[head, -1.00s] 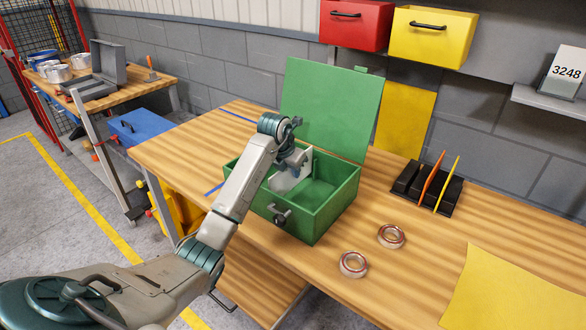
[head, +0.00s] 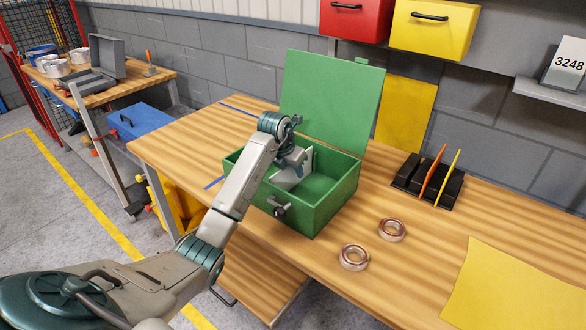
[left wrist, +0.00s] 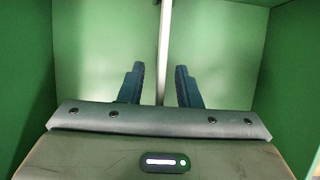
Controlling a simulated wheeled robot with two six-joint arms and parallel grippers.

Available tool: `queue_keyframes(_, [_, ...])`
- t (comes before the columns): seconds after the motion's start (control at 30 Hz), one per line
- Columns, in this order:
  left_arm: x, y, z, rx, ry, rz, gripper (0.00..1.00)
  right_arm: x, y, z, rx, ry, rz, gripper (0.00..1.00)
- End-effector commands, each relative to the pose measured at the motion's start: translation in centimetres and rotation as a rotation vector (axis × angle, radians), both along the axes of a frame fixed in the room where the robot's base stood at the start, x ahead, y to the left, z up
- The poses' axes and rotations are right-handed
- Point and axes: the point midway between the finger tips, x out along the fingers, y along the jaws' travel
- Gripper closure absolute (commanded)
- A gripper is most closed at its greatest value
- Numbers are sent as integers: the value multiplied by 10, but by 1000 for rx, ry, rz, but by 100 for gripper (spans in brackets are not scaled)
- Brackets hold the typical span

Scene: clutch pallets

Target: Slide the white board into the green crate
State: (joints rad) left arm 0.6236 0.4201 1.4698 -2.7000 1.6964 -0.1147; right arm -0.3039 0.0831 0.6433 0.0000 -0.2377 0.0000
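The green crate (head: 327,208) stands on the wooden bench with its lid (head: 333,105) raised. The white board (head: 307,165) is inside the crate, partly hidden by my left gripper. My left gripper (head: 293,163) reaches down into the crate at the board. In the left wrist view, the two fingers (left wrist: 159,88) are apart, with the thin white edge of the board (left wrist: 164,40) between them. A gap shows on each side of that edge, so the fingers do not appear to press on it. My right gripper is not in view.
Two tape rolls (head: 354,257) lie right of the crate's front. A black rack (head: 408,178) holds an orange and a yellow plate. A yellow sheet (head: 515,290) lies at the bench's right. Red and yellow bins (head: 432,36) hang above. The bench left of the crate is clear.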

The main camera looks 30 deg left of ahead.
Motion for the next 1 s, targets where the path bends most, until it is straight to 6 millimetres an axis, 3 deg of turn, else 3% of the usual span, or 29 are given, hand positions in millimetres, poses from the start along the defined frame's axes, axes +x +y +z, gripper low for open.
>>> queue_keyframes(0.33, [-4, 1, 9, 1, -2, -1, 69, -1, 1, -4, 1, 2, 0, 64])
queue_keyframes(0.73, [-34, 3, 78, 2, -4, 0, 69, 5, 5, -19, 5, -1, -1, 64])
queue_keyframes(1.0, [-42, 3, 99, 0, -1, 0, 69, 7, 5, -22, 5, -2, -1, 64])
